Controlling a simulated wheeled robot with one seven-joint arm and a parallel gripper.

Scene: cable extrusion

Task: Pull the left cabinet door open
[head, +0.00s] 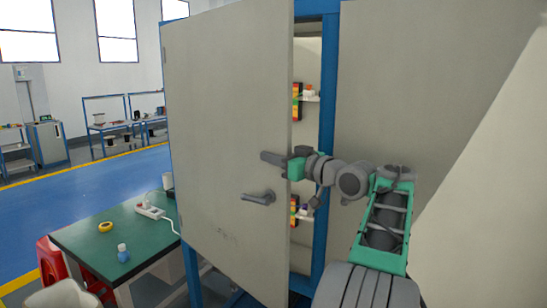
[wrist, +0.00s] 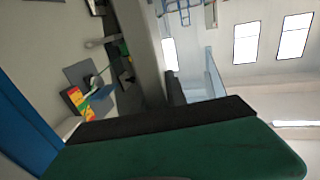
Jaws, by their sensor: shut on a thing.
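The left cabinet door (head: 225,130) is a tall grey panel in the head view. It stands partly open, and a gap at its right edge shows the inside. A dark lever handle (head: 258,198) sits on its front near that edge. My gripper (head: 277,160) is at the door's free edge, above the handle, and is shut on the door panel. One dark finger lies across the door's front; the other is hidden behind the panel. In the wrist view, the green and black gripper (wrist: 165,120) fills the bottom and the door's edge (wrist: 150,55) runs down to it.
The right cabinet door (head: 410,75) is closed behind my arm. Shelves inside hold colourful boxes (head: 297,102). A green-topped table (head: 100,238) with a power strip (head: 150,211), yellow tape (head: 105,227) and a small blue bottle (head: 123,253) stands left of the door, close to it.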

